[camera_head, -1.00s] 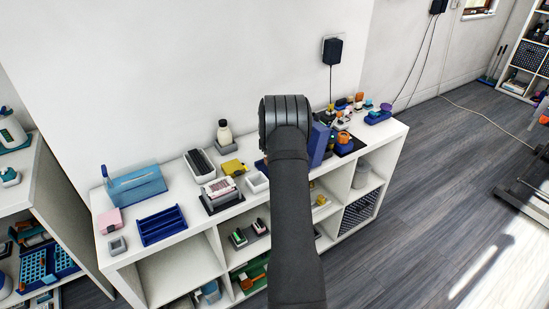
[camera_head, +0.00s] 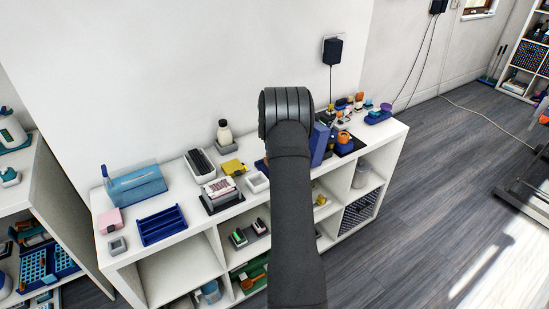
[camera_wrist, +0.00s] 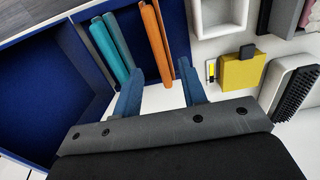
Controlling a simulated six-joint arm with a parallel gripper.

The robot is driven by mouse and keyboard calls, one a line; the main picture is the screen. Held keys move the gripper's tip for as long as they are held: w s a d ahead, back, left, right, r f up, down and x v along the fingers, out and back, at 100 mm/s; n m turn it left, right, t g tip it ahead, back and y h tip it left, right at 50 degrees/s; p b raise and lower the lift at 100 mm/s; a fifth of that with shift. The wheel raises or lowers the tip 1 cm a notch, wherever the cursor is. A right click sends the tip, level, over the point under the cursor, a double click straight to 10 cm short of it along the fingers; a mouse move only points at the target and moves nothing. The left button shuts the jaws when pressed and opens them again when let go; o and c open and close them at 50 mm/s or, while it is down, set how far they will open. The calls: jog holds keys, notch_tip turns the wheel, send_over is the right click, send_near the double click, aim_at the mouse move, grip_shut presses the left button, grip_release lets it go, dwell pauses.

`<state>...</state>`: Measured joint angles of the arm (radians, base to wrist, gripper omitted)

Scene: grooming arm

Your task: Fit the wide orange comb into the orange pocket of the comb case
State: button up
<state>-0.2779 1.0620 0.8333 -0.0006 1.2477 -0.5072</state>
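In the wrist view, a blue case with dark blue walls (camera_wrist: 75,62) fills the left and upper middle. Two teal strips (camera_wrist: 113,42) and a pair of long orange strips (camera_wrist: 157,42) stand at its right part. I cannot tell which orange strip belongs to the wide comb and which to the pocket. My gripper (camera_wrist: 160,68) is open, its two blue fingers well apart, with white surface showing between them. The orange strips lie beyond and between the fingertips. In the head view, my arm hides the gripper; a blue panel (camera_head: 319,144) shows just right of it.
In the wrist view, a yellow block (camera_wrist: 240,72), a white tray (camera_wrist: 222,16) and a black-bristled brush (camera_wrist: 297,92) lie to the right. In the head view, a blue divided tray (camera_head: 162,226) and a blue translucent box (camera_head: 137,186) occupy the shelf's left end.

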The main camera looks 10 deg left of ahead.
notch_tip(320, 180, up, 12)
jog(key=shift+f, duration=0.2)
notch_tip(320, 180, down, 17)
jog(key=shift+f, duration=0.2)
jog(key=shift+r, duration=0.1)
dwell(0.6)
